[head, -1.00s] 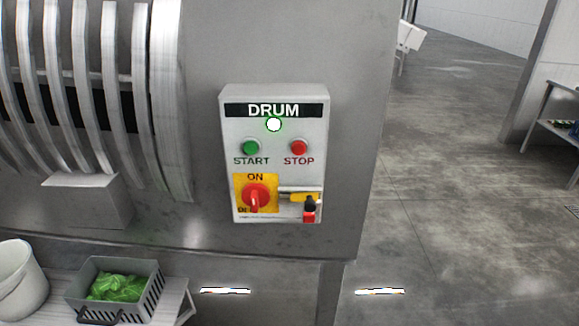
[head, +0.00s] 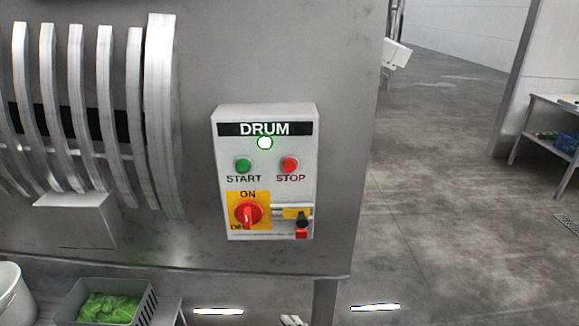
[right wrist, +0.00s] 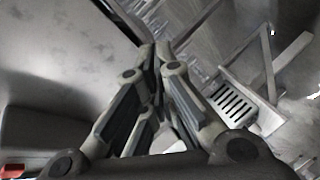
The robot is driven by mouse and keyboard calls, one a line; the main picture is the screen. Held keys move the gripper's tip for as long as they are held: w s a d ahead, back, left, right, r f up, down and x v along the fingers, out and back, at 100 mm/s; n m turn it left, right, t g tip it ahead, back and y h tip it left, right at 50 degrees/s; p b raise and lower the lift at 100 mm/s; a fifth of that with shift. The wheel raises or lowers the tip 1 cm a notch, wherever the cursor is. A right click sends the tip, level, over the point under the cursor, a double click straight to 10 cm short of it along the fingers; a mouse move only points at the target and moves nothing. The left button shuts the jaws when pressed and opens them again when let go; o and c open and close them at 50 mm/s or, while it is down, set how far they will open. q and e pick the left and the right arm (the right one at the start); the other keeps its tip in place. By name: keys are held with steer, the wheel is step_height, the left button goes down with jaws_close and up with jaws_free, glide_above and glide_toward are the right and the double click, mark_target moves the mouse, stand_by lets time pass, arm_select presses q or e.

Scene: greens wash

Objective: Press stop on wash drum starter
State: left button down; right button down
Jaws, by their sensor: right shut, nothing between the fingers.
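The wash drum starter (head: 222,150) is a pale grey box labelled DRUM on the metal side of the machine. Its red STOP button (head: 290,164) sits right of the green START button (head: 243,166). Above them a round lamp (head: 265,143) shows white with a green rim. Below is a red rotary switch (head: 248,214) on a yellow plate, its handle upright toward ON. My right gripper (head: 292,320) just shows at the bottom edge, below the box and apart from it. In the right wrist view its fingers (right wrist: 156,50) are together and empty. My left gripper is out of view.
A yellow and black latch with a red piece (head: 300,222) is beside the switch. A grey crate (head: 148,302) of greens and a white bucket (head: 12,295) stand at lower left. Curved drum ribs (head: 160,110) are left. Open floor lies right, with a table (head: 550,110).

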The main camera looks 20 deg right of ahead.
mark_target(290, 165)
step_height(290, 165, up, 22)
steer(key=w+a+f+n+t+y, duration=0.1)
steer(key=a+n+t+y, duration=0.1)
steer(key=n+t, duration=0.25)
steer(key=s+r+n+t+y, duration=0.1)
steer(key=s+r+n+t, duration=0.1)
steer(key=r, duration=0.8)
steer(key=s+a+r+n+t+y, duration=0.1)
steer(key=s+r, duration=0.4)
steer(key=r, duration=0.5)
steer(key=shift+s+n+t+y, duration=0.15)
steer(key=shift+n+t+y, duration=0.45)
steer(key=shift+n, duration=0.25)
steer(key=shift+w+d, duration=0.4)
steer(key=shift+w, duration=1.05)
steer(key=shift+w+d, duration=0.4)
steer(key=shift+w, duration=1)
steer(key=shift+w+d, duration=0.4)
steer(key=shift+w, duration=1.05)
steer(key=shift+w, duration=0.1)
steer(key=shift+w+d, duration=0.1)
steer(key=shift+w, duration=0.2)
